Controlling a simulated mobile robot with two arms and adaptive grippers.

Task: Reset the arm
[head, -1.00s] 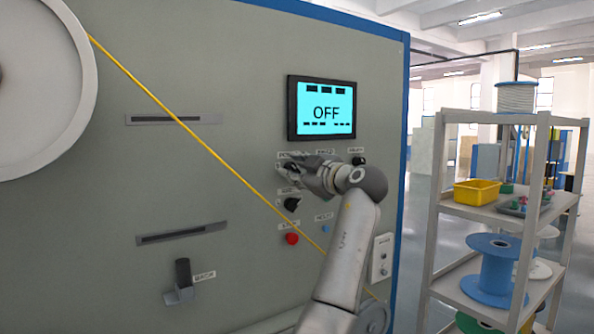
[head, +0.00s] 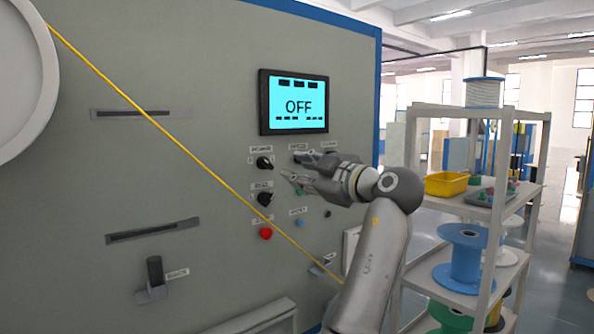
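The fingertips are to the right of two black rotary knobs, the upper knob (head: 264,163) and the lower knob (head: 264,198), and look clear of both. The gripper covers part of the panel to the right of these knobs. The screen (head: 297,103) above it reads OFF.
A yellow cable (head: 150,120) runs diagonally from a large white wheel (head: 25,80) down across the panel. A red button (head: 266,233) sits below the knobs. A shelf (head: 435,213) with a yellow bin (head: 446,184) and a blue spool (head: 465,255) stands right of my arm.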

